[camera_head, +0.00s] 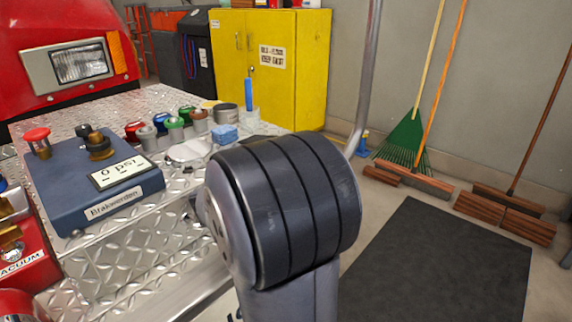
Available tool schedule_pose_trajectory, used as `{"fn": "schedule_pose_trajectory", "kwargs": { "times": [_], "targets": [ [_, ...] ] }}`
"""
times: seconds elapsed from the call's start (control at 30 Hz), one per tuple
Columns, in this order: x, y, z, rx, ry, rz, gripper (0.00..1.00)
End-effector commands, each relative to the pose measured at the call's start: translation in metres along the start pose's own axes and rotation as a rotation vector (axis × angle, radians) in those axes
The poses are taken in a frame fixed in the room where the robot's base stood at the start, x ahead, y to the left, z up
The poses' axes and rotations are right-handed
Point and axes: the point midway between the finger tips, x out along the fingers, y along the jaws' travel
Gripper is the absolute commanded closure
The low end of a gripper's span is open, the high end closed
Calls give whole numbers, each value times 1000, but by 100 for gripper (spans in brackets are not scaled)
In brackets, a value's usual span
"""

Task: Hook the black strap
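I cannot make out a black strap or a hook for it in this view. My gripper is not in view. A grey link of my own arm with a wide, dark, ribbed joint fills the middle foreground. It hides part of the diamond-plate bumper (150,255) and the floor behind it. A blue pump panel (75,200) sits on the bumper at the left, with a red knob, dark and brass fittings and a "0 psi" display (118,172).
Several coloured caps (174,124) and a blue sponge-like block (224,134) lie on the bumper. A red truck front (30,25) is at upper left. A yellow cabinet (300,75), brooms (407,135) and a dark floor mat (435,265) are beyond, right.

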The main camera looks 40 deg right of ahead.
Motion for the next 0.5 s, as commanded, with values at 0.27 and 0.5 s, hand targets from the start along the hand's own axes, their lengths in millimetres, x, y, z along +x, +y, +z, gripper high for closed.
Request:
{"fn": "schedule_pose_trajectory", "kwargs": {
  "times": [0.27, 0.5],
  "targets": [
    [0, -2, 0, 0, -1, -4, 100],
    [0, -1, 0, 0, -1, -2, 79]
  ]
}}
